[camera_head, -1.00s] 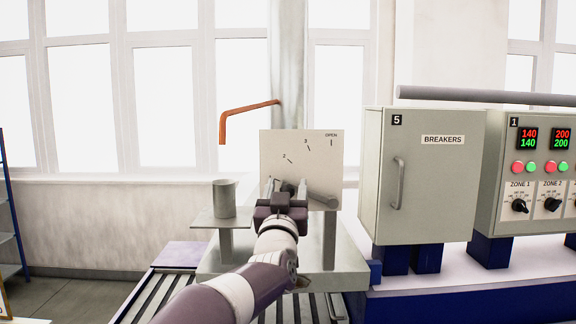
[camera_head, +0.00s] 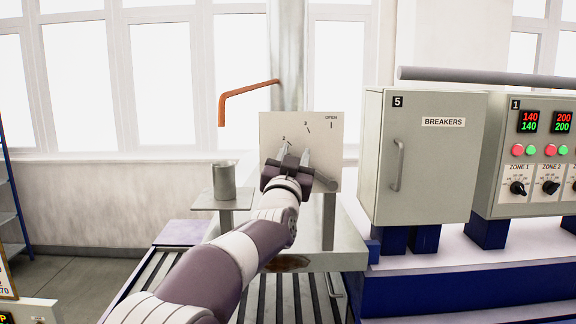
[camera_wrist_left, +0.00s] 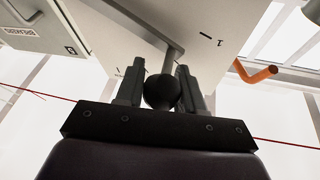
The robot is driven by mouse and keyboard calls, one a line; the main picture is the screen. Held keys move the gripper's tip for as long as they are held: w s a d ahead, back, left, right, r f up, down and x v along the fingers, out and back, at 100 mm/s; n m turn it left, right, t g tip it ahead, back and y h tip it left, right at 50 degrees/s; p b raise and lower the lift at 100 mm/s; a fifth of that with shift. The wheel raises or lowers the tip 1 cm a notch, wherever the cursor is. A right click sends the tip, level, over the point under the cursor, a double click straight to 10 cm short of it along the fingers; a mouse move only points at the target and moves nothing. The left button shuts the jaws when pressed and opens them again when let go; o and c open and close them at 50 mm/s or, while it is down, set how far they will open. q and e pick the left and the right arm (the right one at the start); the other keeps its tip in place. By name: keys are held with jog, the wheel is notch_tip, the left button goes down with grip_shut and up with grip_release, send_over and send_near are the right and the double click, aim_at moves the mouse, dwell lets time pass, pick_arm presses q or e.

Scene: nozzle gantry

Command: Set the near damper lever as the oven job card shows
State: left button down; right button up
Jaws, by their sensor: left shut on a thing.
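The near damper lever shows in the left wrist view as a grey rod (camera_wrist_left: 172,58) ending in a dark ball knob (camera_wrist_left: 162,91). My left gripper (camera_head: 295,156) is shut on this knob; its fingers also show in the left wrist view (camera_wrist_left: 160,88). In the head view the gripper hides most of the lever in front of a pale dial plate (camera_head: 272,124) marked 2, 3 and OPEN. The exact setting is unclear. My right gripper is out of view.
An orange bent handle (camera_head: 247,89) projects left above the plate. A grey cup (camera_head: 224,182) stands on a small shelf left of it. The breaker cabinet (camera_head: 425,165) and zone panel stand at right. A partly cut-off card (camera_head: 6,280) at the left edge is unreadable.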

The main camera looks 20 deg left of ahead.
pick_arm(q)
jog(key=shift+w+d+r+m+h, duration=0.15)
jog(key=shift+d+r+m+h, duration=0.3)
jog(key=shift+r+m, duration=0.35)
jog(key=shift+d+m, duration=0.3)
jog(key=shift+m, duration=0.3)
jog(key=c, duration=0.8)
grip_release()
jog(key=shift+w, duration=0.1)
jog(key=shift+w+f, duration=0.1)
jog(key=shift+f, duration=0.05)
